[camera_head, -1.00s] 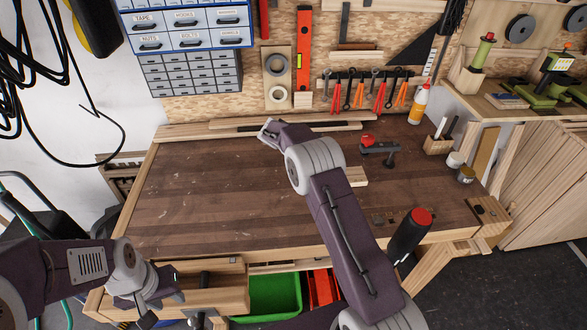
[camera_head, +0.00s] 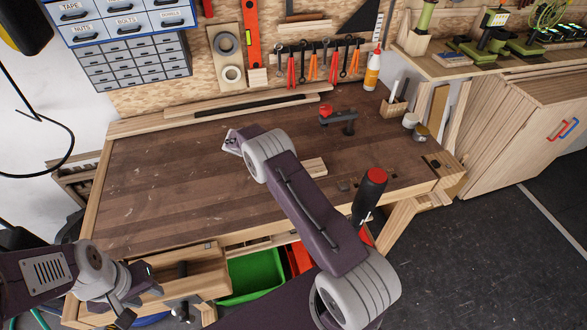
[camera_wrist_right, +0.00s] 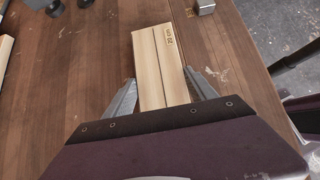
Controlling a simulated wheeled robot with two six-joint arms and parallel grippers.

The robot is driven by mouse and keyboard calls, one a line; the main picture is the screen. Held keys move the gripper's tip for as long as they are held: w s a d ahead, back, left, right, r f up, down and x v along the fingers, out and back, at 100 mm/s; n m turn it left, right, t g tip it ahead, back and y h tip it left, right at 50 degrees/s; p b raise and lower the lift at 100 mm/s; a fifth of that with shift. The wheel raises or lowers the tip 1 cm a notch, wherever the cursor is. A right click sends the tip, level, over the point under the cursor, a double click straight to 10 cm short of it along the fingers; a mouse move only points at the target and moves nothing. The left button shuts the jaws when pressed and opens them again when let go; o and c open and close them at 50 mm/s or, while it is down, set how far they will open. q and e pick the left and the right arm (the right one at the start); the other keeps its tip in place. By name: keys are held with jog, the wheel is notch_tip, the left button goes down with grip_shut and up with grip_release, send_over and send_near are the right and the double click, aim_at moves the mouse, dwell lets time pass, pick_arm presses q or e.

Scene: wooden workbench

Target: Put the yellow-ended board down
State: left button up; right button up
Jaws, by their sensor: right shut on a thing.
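A pale wooden board (camera_wrist_right: 160,55) with a dark lengthwise line and small dark print near its far end lies between the fingers of my right gripper (camera_wrist_right: 161,92) in the right wrist view. The fingers are shut on its sides. It is flat and close to the bench top; I cannot tell whether it touches. No yellow end shows; its near end is hidden by the gripper. In the head view a piece of the board (camera_head: 314,167) shows beside my right arm, which hides the right gripper. My left gripper (camera_head: 144,292) is open and empty by the bench's front left.
The workbench (camera_head: 160,190) is largely bare to the left. A red-topped clamp (camera_head: 340,122) stands behind the board. Long wood strips (camera_head: 225,107) lie along the back. An open drawer (camera_head: 195,272) and a green bin (camera_head: 255,275) are at the front.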

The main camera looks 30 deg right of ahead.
jog(key=shift+f, duration=0.15)
jog(key=o, duration=1.7)
jog(key=shift+c, duration=0.2)
